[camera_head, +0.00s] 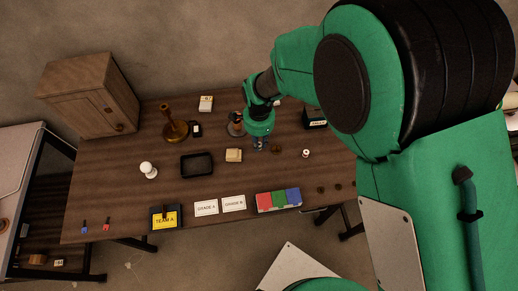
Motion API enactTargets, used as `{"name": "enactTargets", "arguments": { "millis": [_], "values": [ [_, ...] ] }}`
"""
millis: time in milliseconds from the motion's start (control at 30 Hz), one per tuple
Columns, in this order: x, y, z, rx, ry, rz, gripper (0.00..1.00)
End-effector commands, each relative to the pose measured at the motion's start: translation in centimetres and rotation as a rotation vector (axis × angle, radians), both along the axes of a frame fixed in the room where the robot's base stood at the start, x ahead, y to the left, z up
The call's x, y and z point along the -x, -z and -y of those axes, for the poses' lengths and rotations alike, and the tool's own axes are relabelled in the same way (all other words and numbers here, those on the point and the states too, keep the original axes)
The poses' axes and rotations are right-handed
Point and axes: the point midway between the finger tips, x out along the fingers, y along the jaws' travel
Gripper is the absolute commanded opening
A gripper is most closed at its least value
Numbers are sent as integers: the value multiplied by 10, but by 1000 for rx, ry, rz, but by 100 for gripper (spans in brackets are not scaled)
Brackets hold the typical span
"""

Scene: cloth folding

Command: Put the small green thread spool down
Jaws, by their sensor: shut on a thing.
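The spool is too small and too hidden by the fingers and my green arm to make out clearly. I cannot tell whether it touches the tabletop.
The wooden table (130,199) bears a beige block (233,155), a black tray (196,165), a white-and-red spool (306,153), a white knobbed piece (148,170), a brown stand (175,130) and a cabinet (88,95). White cards (206,208) and a red-green-blue tray (278,199) line the front.

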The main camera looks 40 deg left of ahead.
Motion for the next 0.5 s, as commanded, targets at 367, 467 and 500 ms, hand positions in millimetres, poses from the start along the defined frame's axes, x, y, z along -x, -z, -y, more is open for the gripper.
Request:
{"name": "enactTargets", "arguments": {
  "millis": [367, 467, 500],
  "values": [
    [0, 5, 0, -1, 0, 0, 9],
    [0, 8, 0, 0, 0, 0, 9],
    [0, 12, 0, 0, 0, 0, 9]
  ]
}}
